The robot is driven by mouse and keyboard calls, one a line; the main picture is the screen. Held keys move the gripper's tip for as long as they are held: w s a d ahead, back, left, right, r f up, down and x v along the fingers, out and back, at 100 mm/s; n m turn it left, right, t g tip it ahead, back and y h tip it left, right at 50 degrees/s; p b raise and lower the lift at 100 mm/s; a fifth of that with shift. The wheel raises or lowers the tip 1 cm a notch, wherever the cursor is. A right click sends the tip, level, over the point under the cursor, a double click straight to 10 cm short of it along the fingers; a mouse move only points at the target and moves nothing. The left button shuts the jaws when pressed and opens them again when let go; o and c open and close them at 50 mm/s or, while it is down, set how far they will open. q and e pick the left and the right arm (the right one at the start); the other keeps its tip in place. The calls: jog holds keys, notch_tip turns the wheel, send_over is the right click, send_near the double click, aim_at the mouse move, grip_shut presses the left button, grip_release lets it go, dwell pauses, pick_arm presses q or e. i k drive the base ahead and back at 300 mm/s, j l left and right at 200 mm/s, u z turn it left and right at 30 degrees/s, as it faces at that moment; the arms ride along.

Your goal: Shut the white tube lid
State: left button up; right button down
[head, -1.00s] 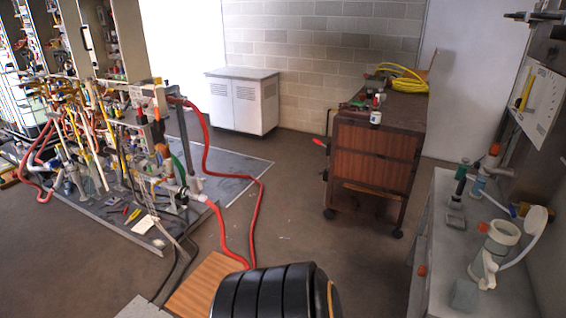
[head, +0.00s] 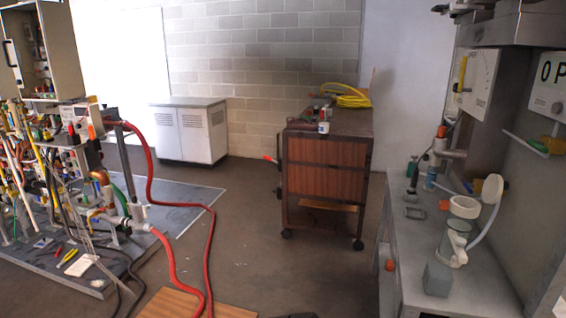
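The white tube (head: 457,231) stands upright on the grey bench at the right of the head view. Its round white lid (head: 492,188) is open, tilted up beside the tube's mouth on the right. A curved white strip runs from the lid down towards the tube's base. Neither of my grippers shows in the head view.
A grey block (head: 437,278) sits on the bench (head: 475,293) in front of the tube. Pipe fittings (head: 440,150) stand behind it. A brown wheeled cart (head: 330,165) stands mid-room, with floor (head: 255,240) free before it. Red hoses (head: 209,255) lie at left.

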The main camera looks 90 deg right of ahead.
aim_at(493, 186)
jog(key=k+z, duration=0.1)
jog(key=z, duration=0.35)
jog(key=k+z, duration=0.1)
jog(key=z, duration=0.3)
jog(key=k+z, duration=0.1)
jog(key=z, duration=0.35)
jog(key=k+z, duration=0.1)
jog(key=z, duration=0.35)
jog(key=k+l+z, duration=0.1)
jog(key=z, duration=0.35)
jog(key=k+l+z, duration=0.15)
jog(key=l, duration=0.2)
jog(key=k+l+z, duration=0.2)
jog(key=l, duration=0.2)
jog(key=k+l+z, duration=0.15)
jog(key=l, duration=0.25)
jog(key=l+z, duration=0.2)
jog(key=l, duration=0.2)
